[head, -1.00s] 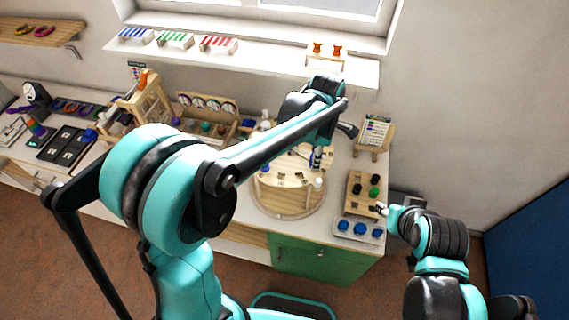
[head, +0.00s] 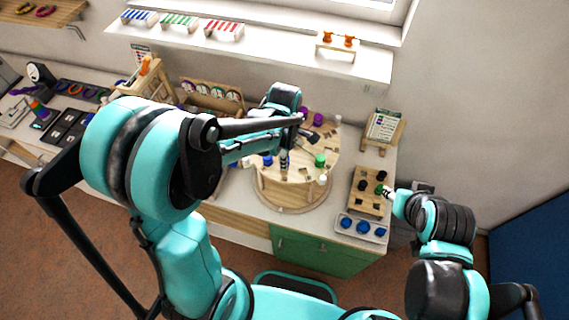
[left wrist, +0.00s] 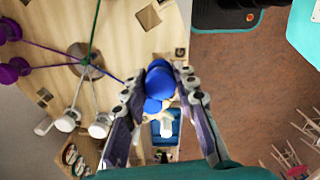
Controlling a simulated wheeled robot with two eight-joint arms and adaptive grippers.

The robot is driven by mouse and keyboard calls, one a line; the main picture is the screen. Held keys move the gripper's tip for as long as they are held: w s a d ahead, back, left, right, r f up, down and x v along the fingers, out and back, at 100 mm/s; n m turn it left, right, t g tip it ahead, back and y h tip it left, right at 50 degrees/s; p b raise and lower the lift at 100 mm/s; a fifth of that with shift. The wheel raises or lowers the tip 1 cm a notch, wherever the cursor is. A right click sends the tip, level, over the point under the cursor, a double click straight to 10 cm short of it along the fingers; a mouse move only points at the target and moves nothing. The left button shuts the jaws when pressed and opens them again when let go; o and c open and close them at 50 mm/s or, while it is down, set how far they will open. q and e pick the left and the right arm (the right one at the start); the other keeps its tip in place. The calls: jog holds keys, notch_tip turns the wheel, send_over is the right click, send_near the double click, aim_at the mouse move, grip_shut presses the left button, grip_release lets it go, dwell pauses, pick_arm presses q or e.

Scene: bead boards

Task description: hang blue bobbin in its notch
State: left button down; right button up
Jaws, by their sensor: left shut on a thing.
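The blue bobbin (left wrist: 158,80) is between the two fingers of my left gripper (left wrist: 162,98), which is shut on it. In the left wrist view it lies over the edge of the round wooden board (left wrist: 115,35), beside a dark-marked notch (left wrist: 180,53). A blue cord runs from the board's centre (left wrist: 85,60) toward it.
On the stand are a green bobbin (head: 320,160), purple bobbins (head: 317,120) and white pieces (head: 323,180). A wooden rack (head: 366,206) and a tray of blue pieces (head: 344,233) stand at right. A card easel (head: 383,128) stands behind them.

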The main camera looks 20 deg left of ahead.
pick_arm(q)
notch_tip(320, 180, down, 4)
jog(key=shift+s+r, duration=0.1)
jog(key=shift+r, duration=0.15)
jog(key=shift+f, duration=0.25)
jog(key=shift+f+b, duration=0.1)
jog(key=shift+b, duration=0.25)
jog(key=c, duration=1.2)
grip_release()
